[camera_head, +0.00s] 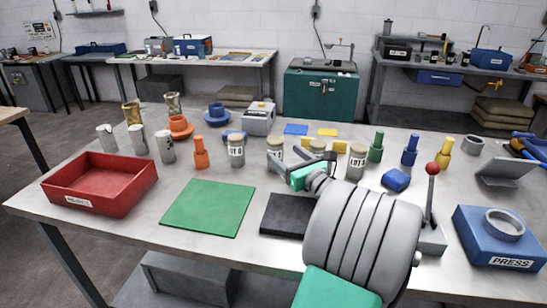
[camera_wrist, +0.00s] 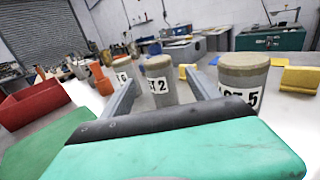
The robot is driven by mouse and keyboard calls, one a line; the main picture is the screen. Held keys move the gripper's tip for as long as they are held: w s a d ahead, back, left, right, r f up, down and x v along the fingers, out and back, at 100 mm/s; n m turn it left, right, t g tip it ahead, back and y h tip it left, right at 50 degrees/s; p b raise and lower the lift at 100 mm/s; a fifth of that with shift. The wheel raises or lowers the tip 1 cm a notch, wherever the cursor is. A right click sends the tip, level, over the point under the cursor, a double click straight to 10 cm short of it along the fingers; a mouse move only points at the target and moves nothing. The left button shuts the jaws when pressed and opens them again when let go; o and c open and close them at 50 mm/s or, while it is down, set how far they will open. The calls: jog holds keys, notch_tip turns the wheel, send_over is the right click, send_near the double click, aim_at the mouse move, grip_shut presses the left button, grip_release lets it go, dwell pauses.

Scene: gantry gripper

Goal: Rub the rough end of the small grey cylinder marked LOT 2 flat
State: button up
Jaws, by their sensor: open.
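The small grey cylinder marked LOT 2 (camera_wrist: 158,84) stands upright in the wrist view, with a brownish top end and a white label. I take it to be the partly covered cylinder (camera_head: 275,146) in the head view. My gripper (camera_head: 290,158) is low over the table beside it. In the wrist view my gripper (camera_wrist: 164,78) is open, one finger on each side of the cylinder's outline. I see no contact, and cannot tell how far the fingers reach around it. A dark flat block (camera_head: 283,215) lies nearer the front edge.
Similar cylinders stand close on both sides: one marked 6 (camera_head: 236,150) to the left, one marked 5 (camera_wrist: 243,82) by my right finger. A green mat (camera_head: 208,207) and red tray (camera_head: 100,183) lie left. A red-knobbed lever (camera_head: 432,170) and blue press (camera_head: 500,235) stand right.

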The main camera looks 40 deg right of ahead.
aim_at(280, 150)
jog(key=w, duration=0.4)
jog(key=shift+w+d+f, duration=0.1)
jog(key=shift+w+d, duration=0.25)
grip_shut()
dwell(0.4)
